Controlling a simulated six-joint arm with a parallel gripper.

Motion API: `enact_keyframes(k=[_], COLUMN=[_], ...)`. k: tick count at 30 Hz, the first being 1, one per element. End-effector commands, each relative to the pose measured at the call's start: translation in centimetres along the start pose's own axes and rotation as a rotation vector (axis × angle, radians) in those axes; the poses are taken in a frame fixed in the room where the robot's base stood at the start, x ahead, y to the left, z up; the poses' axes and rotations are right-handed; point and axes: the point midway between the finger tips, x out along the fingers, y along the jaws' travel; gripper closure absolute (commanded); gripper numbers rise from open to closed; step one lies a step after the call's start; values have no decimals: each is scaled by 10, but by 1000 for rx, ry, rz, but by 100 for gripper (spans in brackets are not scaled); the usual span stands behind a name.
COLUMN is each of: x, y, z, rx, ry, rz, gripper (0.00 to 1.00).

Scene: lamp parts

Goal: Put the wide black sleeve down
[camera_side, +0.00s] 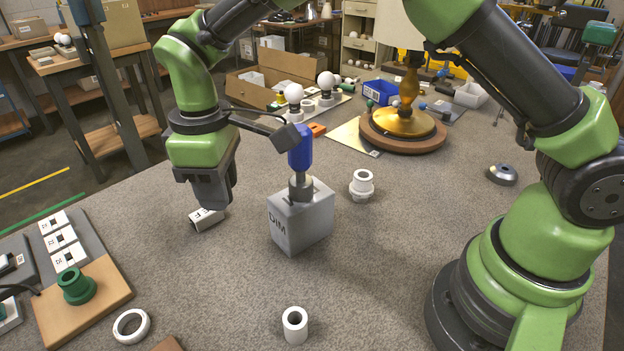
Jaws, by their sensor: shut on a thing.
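My gripper (213,198) points down just left of the grey block, low over the table. It is shut on the wide black sleeve. The sleeve and the fingers are both dark, so I cannot separate their outlines here. A small white block (205,219) with black lettering sits tilted right under the fingertips. I cannot tell whether the gripper touches it.
A grey block (300,218) marked DIM carries a blue-handled piece (300,148) right of my gripper. White sleeves (362,184) (295,324), a white ring (131,326) and a green flanged piece (76,286) stand around. Table between them is clear.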

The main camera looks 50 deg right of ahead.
Motion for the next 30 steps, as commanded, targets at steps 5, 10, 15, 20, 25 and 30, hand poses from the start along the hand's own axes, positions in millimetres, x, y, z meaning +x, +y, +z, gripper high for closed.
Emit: enact_keyframes(k=[5,10,15,20,25,30], x=[1,1,1,1,15,40], y=[77,161,214,241,250,250], z=[12,46,81,104,114,114], rx=[195,418,570,656,687,686], ry=[1,1,2,2,-2,-2], rz=[2,2,0,1,-3,-3], gripper=[89,89,89,89,89,89])
